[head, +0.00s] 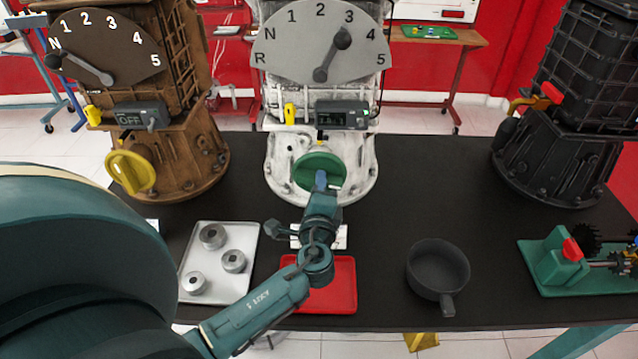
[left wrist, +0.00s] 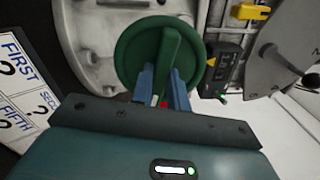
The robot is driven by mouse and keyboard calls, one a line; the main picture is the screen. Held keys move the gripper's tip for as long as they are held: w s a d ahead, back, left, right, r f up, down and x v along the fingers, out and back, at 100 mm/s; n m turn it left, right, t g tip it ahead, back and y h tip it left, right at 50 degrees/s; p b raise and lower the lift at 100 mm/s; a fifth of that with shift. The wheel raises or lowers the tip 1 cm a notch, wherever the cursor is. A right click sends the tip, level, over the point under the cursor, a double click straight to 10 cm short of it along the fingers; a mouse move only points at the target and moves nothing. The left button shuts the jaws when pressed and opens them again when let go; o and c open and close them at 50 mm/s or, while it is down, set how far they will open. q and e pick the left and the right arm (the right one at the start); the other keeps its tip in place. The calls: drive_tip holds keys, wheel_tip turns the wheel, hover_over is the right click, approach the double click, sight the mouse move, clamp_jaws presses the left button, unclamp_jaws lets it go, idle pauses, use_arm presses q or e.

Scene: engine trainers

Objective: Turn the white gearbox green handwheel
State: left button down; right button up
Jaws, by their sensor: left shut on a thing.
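The white gearbox (head: 372,163) stands at the back middle of the dark table. Its round green handwheel (head: 301,171) is low on its front, and shows large in the left wrist view (left wrist: 133,50). My left gripper (head: 321,181) reaches it from the front. In the left wrist view its two blue fingers (left wrist: 163,84) sit on either side of the wheel's raised grip bar, shut on it. The bar stands nearly upright in that view, tilted slightly. The fingertips are partly hidden in the head view by my own wrist. My right gripper is not in view.
A grey gear dial (head: 290,62) and a small display box (head: 336,116) sit above the wheel. A brown gearbox (head: 190,150) stands left, a black one (head: 550,160) right. A metal tray (head: 215,290), red tray (head: 345,285) and dark pan (head: 438,268) lie in front.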

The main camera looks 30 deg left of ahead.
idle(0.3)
use_arm(q)
drive_tip(key=c, duration=1.4)
unclamp_jaws()
drive_tip(key=shift+o, duration=0.2)
